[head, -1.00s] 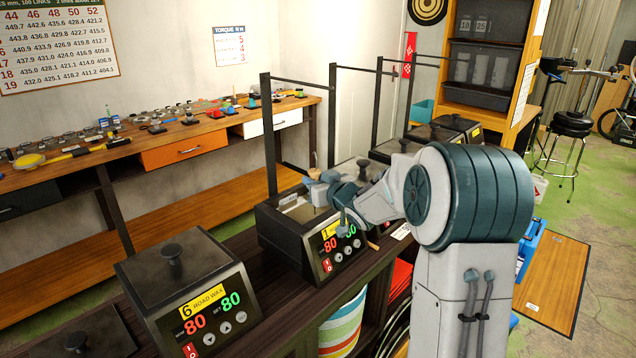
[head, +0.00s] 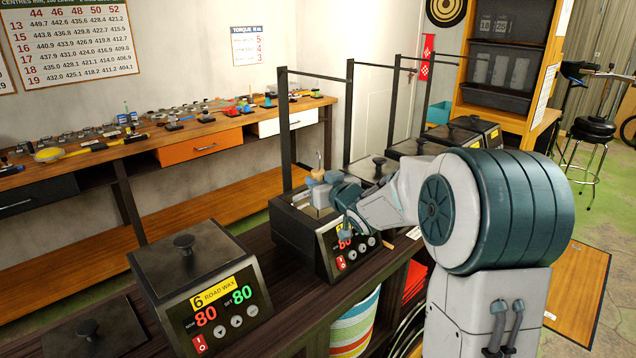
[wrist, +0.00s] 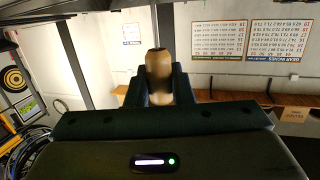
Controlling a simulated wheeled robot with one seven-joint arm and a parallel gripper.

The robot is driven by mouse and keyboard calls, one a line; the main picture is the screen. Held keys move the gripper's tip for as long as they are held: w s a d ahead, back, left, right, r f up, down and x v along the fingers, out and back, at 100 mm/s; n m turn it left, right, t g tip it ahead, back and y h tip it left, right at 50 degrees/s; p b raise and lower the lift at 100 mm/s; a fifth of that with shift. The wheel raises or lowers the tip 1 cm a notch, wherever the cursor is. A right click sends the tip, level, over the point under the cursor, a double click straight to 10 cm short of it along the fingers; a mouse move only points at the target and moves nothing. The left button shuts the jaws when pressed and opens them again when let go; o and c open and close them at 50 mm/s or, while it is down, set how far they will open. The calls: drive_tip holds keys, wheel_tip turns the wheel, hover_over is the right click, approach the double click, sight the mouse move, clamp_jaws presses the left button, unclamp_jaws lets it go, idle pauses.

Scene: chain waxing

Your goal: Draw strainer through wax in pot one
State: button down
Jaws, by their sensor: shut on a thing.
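Pot one (head: 312,222) is a dark box-shaped wax heater with its top uncovered, on the dark bench in the middle of the head view. My gripper (head: 320,178) is over the pot's open top. In the wrist view my gripper (wrist: 158,88) is shut on a tan wooden handle (wrist: 157,63), which I take to be the strainer's. The handle's tip (head: 318,160) also shows in the head view, standing upright above the fingers. The strainer's lower end and most of the wax are hidden by the gripper, arm and pot rim.
A lidded pot marked 6 (head: 200,285) stands in front-left. More lidded pots (head: 374,168) stand behind pot one. Dark upright posts with a rail (head: 284,130) rise beside the pots. A striped bin (head: 355,325) sits below the bench.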

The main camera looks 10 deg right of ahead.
drive_tip(key=w+d+p, duration=0.2)
drive_tip(key=d, duration=0.1)
drive_tip(key=w+d+p, duration=0.1)
drive_tip(key=d, duration=0.1)
drive_tip(key=shift+w, duration=0.15)
idle(0.4)
drive_tip(key=shift+s+a+b, duration=0.5)
drive_tip(key=shift+s+a, duration=0.05)
drive_tip(key=shift+a, duration=0.3)
drive_tip(key=shift+s+a+b, duration=0.55)
drive_tip(key=shift+s+a, duration=0.05)
drive_tip(key=shift+a, duration=0.25)
drive_tip(key=shift+s+a+b, duration=0.5)
drive_tip(key=shift+s+a, duration=0.05)
drive_tip(key=shift+a, duration=0.3)
drive_tip(key=shift+d, duration=0.1)
